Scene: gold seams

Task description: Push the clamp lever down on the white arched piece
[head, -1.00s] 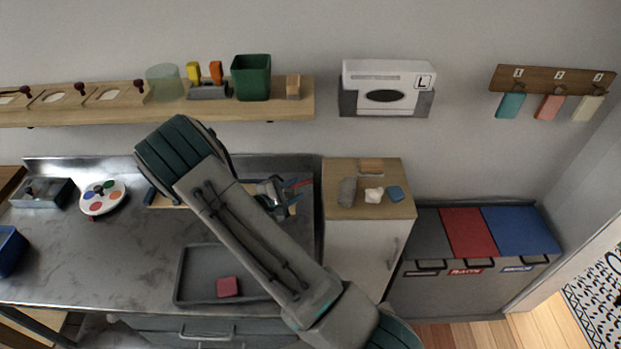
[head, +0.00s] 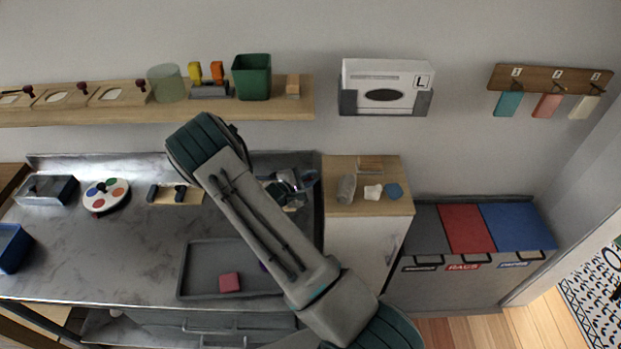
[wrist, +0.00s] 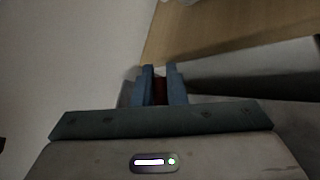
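My gripper (head: 290,188) is over the back right of the steel counter, partly hidden by my arm. In the wrist view its two blue fingertips (wrist: 160,88) are close together. A dark red thing (wrist: 160,90) shows in the narrow gap; I cannot tell whether it is gripped or lies beyond. A wooden board (head: 180,198) with dark fittings lies at the back of the counter, left of my arm. I cannot make out the white arched piece or its lever; the area around the gripper is cluttered and partly covered.
A grey tray (head: 212,284) with a pink block (head: 229,282) lies at the counter front. A white disc with coloured spots (head: 105,196) and a grey box (head: 47,188) stand left. A wood-topped cabinet (head: 345,207) with small objects stands right. A shelf (head: 215,108) runs above.

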